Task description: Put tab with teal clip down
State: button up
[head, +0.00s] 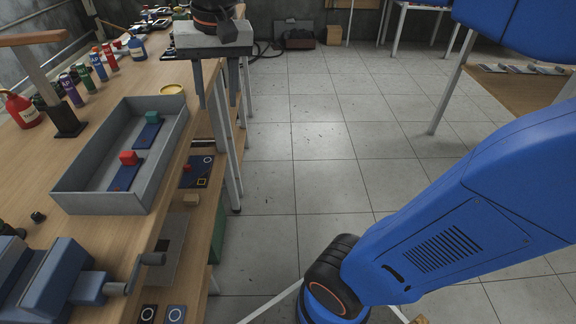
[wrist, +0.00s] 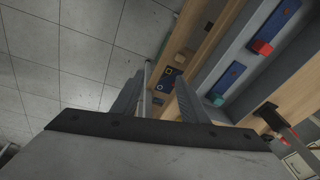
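The blue tab with the teal clip (head: 148,132) lies flat in the far part of the grey tray (head: 66,202) on the bench. It also shows in the wrist view (wrist: 231,75), with its teal clip at the near end. A second blue tab with a red clip (head: 125,174) lies nearer in the same tray; its red clip shows in the wrist view (wrist: 262,47). My gripper (head: 217,103) points down beyond and to the right of the tray, near the bench edge. Its two fingers are apart with nothing between them, also in the wrist view (wrist: 157,82).
Bottles and cans (head: 100,65) line the bench behind. A blue vise (head: 60,282) is at the near left. A lower shelf (head: 205,222) holds flat parts. The tiled floor to the right is open.

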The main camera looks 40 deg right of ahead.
jog(key=s+d+f+n+t, duration=0.1)
jog(key=s+d+f, duration=0.3)
jog(key=s+f, duration=0.3)
jog(key=s+d+f+n+t, duration=0.1)
jog(key=s+d+f+n, duration=0.1)
jog(key=s+d+f, duration=0.2)
notch_tip(320, 180, down, 4)
jog(key=s, duration=0.2)
jog(key=shift+s+d+t, duration=0.2)
jog(key=shift+s+t, duration=0.1)
jog(key=shift+s, duration=0.05)
dwell(0.3)
